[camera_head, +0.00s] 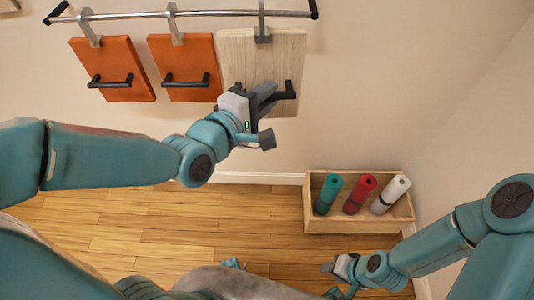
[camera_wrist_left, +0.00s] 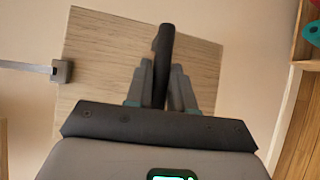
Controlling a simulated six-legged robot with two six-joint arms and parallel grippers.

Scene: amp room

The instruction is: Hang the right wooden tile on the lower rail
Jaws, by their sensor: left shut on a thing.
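The pale wooden tile (camera_head: 240,55) is upright at the right end of a row on the metal rail (camera_head: 220,13). Its grey hook (camera_head: 263,35) rises past the rail; I cannot tell whether the hook rests on it. My left gripper (camera_head: 266,95) is shut on the tile's dark handle (camera_head: 289,90). The left wrist view shows the handle (camera_wrist_left: 162,50) between the two fingers (camera_wrist_left: 160,85), with the tile (camera_wrist_left: 105,60) behind and its hook (camera_wrist_left: 62,71) at left. My right gripper (camera_head: 335,268) is low over the floor, away from the tile; its jaws are unclear.
Two orange tiles, one at far left (camera_head: 105,58) and one in the middle (camera_head: 180,55), hang from the same rail. A wooden box (camera_head: 345,226) with teal, red and white rolls stands on the floor by the wall. The wall right of the wooden tile is bare.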

